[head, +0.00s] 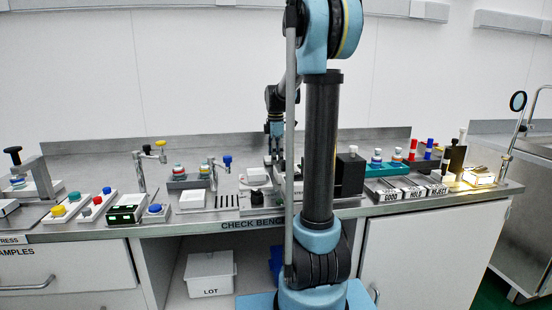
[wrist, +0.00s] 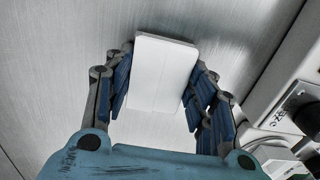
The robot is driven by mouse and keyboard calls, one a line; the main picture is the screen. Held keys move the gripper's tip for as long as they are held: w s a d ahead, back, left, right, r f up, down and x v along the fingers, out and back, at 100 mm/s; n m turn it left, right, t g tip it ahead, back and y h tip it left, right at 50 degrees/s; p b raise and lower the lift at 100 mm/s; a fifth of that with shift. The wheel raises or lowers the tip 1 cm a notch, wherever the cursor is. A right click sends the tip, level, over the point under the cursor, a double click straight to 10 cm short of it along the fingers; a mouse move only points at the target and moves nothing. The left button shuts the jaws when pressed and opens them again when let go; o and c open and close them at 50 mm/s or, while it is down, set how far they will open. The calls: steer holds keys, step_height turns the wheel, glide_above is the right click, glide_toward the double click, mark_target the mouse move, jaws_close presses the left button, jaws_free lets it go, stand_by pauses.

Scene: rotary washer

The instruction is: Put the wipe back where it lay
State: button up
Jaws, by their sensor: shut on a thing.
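The wipe (wrist: 163,62) is a flat white rectangular block. In the wrist view it stands between the two blue-padded fingers of my gripper (wrist: 160,92), which is shut on it. Behind it is a plain grey brushed-metal surface; I cannot tell whether the wipe touches it. In the head view my gripper (head: 274,146) is low over the middle of the check bench, partly hidden by my own arm. I cannot make out the wipe there.
The metal bench (head: 235,228) carries several fixtures. A white block (head: 257,176) lies left of my arm, beside a slotted plate (head: 226,202). Taps (head: 141,165) rise at left.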

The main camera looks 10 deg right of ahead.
steer(key=o, duration=1)
step_height(320, 180, up, 12)
steer(key=shift+r, duration=0.1)
stand_by(0.4)
